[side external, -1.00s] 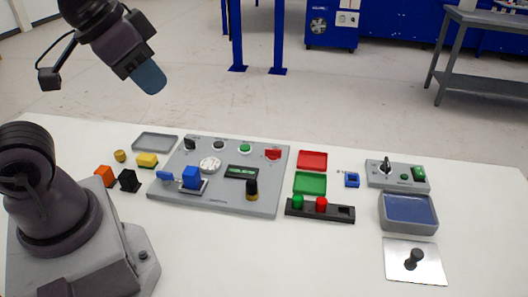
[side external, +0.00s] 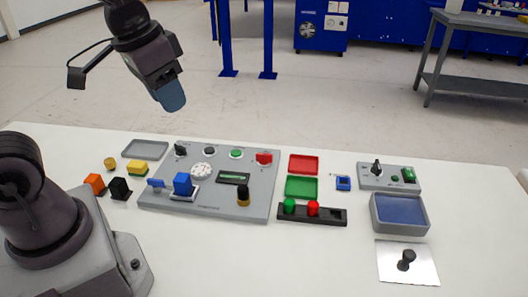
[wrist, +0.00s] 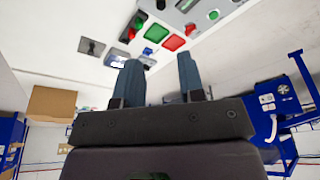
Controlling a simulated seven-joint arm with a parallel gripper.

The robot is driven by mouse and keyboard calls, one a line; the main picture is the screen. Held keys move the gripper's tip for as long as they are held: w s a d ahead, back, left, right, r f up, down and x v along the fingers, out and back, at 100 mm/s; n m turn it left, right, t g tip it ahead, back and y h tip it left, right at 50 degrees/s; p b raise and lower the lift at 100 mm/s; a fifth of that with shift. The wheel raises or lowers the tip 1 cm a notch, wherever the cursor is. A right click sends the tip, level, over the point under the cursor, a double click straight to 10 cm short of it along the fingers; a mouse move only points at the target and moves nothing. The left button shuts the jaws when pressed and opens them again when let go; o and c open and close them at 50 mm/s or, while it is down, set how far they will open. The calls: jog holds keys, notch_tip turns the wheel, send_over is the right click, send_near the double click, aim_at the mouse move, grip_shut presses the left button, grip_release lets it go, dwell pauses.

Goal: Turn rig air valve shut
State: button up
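The grey control panel (side external: 215,205) lies on the white table. A small blue lever (side external: 156,183) sticks out at its left edge, beside a blue block (side external: 182,184); it looks like a valve handle, but I cannot read any label. A black knob (side external: 181,149) stands at the panel's back left corner. My gripper (side external: 171,96) hangs well above and behind the panel, tilted, touching nothing. In the wrist view, the two fingers of my gripper (wrist: 158,60) are apart with nothing between them. The lever cannot be made out in the wrist view.
Orange (side external: 94,184), black (side external: 121,188) and yellow (side external: 137,168) blocks lie left of the panel. Red (side external: 304,164) and green (side external: 302,187) trays, a black rack (side external: 329,216) and a small switch box (side external: 370,182) stand to the right. The front of the table is clear.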

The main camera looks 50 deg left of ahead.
jog(key=w+a+f+m+g, duration=0.1)
jog(key=w+a+f, duration=0.15)
jog(key=w, duration=0.35)
jog(key=w+a+f+g, duration=0.1)
jog(key=w+f+g, duration=0.15)
jog(key=w, duration=0.25)
jog(key=m, duration=0.9)
send_near(264, 154)
notch_tip(264, 154, down, 9)
jog(key=shift+s+a+f, duration=0.1)
jog(key=shift+s, duration=0.05)
grip_shut()
